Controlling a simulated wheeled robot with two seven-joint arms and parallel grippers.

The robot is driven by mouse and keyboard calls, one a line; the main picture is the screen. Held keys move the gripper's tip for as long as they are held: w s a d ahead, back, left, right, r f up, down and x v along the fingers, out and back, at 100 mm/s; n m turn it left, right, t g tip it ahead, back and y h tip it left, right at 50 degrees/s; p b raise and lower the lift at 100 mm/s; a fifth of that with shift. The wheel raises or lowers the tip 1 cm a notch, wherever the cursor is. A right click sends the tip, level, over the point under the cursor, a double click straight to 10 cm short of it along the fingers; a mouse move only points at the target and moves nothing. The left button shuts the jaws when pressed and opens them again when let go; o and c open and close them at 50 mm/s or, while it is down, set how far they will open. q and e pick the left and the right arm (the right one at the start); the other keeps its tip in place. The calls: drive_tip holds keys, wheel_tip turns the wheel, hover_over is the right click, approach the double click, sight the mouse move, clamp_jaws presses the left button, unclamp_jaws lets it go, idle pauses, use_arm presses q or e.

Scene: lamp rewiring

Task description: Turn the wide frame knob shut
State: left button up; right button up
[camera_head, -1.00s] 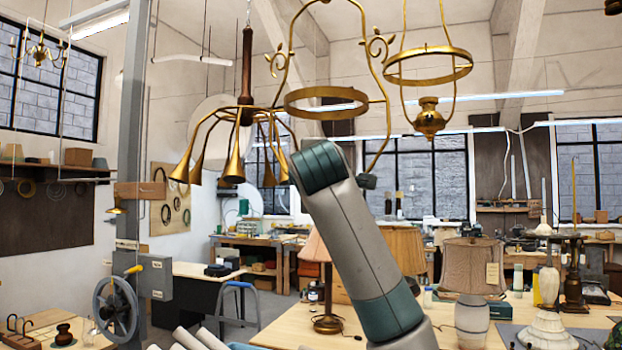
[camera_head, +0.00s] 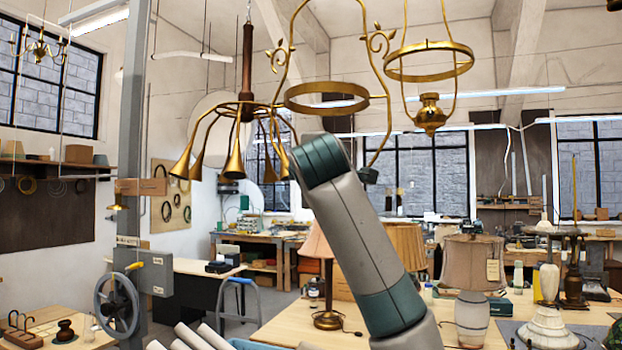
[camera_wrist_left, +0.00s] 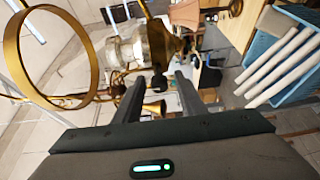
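The wide brass frame (camera_head: 326,109) hangs near the middle of the head view, with a ring and leafy curled sides. In the left wrist view a brass ring (camera_wrist_left: 88,62) fills the left side. A small dark knob (camera_wrist_left: 158,83) sits below a blurred metal fitting (camera_wrist_left: 150,45). My left gripper (camera_wrist_left: 156,88) is open, its two dark fingers on either side of the knob with a visible gap. In the head view one of my arm links covers the lower middle, and its gripper is largely hidden. My right gripper cannot be made out.
A brass lamp with several horns (camera_head: 236,165) hangs left of the frame, and another ring lamp (camera_head: 432,113) hangs to its right. Shaded table lamps stand on the bench (camera_head: 270,333). A grey post (camera_head: 133,100) with a handwheel (camera_head: 116,306) stands at left.

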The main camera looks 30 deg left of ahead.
use_arm(q)
drive_tip(key=b+v, duration=0.7)
drive_tip(key=v, duration=1)
drive_tip(key=shift+b, duration=0.35)
drive_tip(key=shift+w+a, duration=0.1)
